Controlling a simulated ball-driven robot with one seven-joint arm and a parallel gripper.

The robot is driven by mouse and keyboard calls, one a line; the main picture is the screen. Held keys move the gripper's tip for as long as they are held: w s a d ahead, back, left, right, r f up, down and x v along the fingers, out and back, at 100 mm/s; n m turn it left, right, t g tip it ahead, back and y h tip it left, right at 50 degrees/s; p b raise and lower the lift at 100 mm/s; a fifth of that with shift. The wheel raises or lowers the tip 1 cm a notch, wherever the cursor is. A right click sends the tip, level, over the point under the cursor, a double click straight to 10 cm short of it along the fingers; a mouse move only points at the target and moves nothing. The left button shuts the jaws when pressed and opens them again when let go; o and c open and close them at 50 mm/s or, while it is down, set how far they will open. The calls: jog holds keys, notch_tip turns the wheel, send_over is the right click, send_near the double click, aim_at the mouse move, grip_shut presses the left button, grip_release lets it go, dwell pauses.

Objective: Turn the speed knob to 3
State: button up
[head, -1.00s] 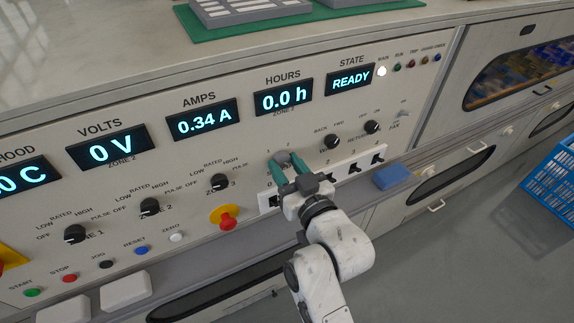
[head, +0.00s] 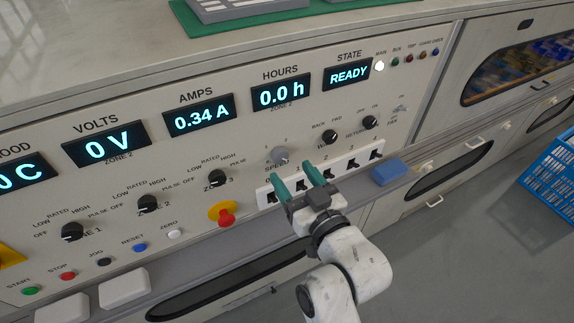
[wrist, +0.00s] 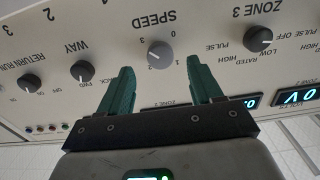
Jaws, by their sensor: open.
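The grey speed knob (head: 280,156) sits on the control panel under the HOURS display, with small numbers around it. My gripper (head: 292,174) is open and empty, just below and right of the knob in the head view. Its two green fingers are clear of the knob. In the wrist view, which shows the panel upside down, the speed knob (wrist: 159,55) appears in the gap between the spread fingers (wrist: 162,85). A light mark shows on the knob, but I cannot tell for certain which number it points to.
The black WAY knob (head: 330,137) and zone 3 knob (head: 217,179) flank the speed knob. A red emergency button (head: 225,216) is at lower left. A white socket strip (head: 343,161) runs below, near a blue block (head: 388,173). The STATE display (head: 349,75) reads READY.

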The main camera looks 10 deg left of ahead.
jog(key=v, duration=0.6)
jog(key=shift+s+d, duration=0.1)
jog(key=shift+d, duration=0.05)
jog(key=s+d+f+m+g+h+p, duration=0.1)
jog(key=s+d+f+m+g+h, duration=0.2)
jog(key=d+f, duration=0.4)
jog(key=s+d+f+g+h+p, duration=0.2)
jog(key=s+d+f+g+h, duration=0.3)
jog(key=d, duration=0.4)
jog(key=s+d+f+m+g+h, duration=0.1)
jog(key=s+d+f+m+g, duration=0.1)
jog(key=s+d, duration=0.3)
jog(key=s+d+f+m+g+h+p, duration=0.1)
jog(key=s+d+g, duration=0.3)
jog(key=s, duration=0.9)
jog(key=shift+d+f+m, duration=0.5)
jog(key=shift+d+f, duration=0.3)
jog(key=shift+d, duration=0.2)
jog(key=shift+w+a, duration=0.1)
